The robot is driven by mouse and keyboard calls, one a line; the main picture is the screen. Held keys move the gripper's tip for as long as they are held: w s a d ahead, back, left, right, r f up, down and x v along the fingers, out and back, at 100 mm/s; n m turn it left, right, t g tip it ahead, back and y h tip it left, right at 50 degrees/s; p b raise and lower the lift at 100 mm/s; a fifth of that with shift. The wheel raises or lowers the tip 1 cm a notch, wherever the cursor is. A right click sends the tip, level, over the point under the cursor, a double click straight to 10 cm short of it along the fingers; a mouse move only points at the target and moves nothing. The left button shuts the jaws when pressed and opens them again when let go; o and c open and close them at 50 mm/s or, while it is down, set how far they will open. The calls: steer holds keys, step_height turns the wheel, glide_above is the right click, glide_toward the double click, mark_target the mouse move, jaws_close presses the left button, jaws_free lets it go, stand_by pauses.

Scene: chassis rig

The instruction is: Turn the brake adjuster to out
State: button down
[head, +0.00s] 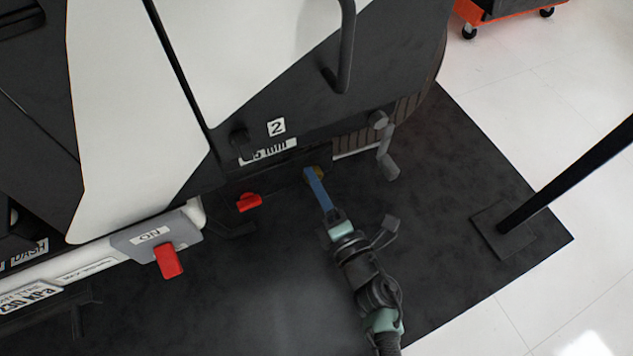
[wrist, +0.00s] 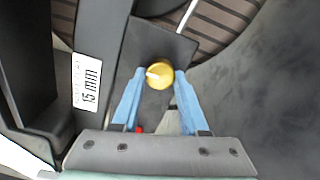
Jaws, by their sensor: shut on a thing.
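A round yellow knob (wrist: 159,75), which I take to be the brake adjuster, sits on a dark plate low on the chassis. A white mark shows on its left part, pointing left in the wrist view. In the head view my gripper (head: 309,172) reaches in under the chassis edge. No "out" marking is readable.
A label reading "15 mm" (wrist: 86,82) is beside the knob. A red handle (head: 249,201) is left of my gripper, and another red handle (head: 168,260) hangs below an "ON" plate. A grey crank (head: 385,150) sticks out at right. A black post base (head: 503,230) stands further right.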

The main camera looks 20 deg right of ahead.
stand_by(0.3)
steer(key=shift+c, duration=2.2)
jaws_free()
steer(key=s+p, duration=0.4)
steer(key=s, duration=0.9)
steer(key=shift+d, duration=0.2)
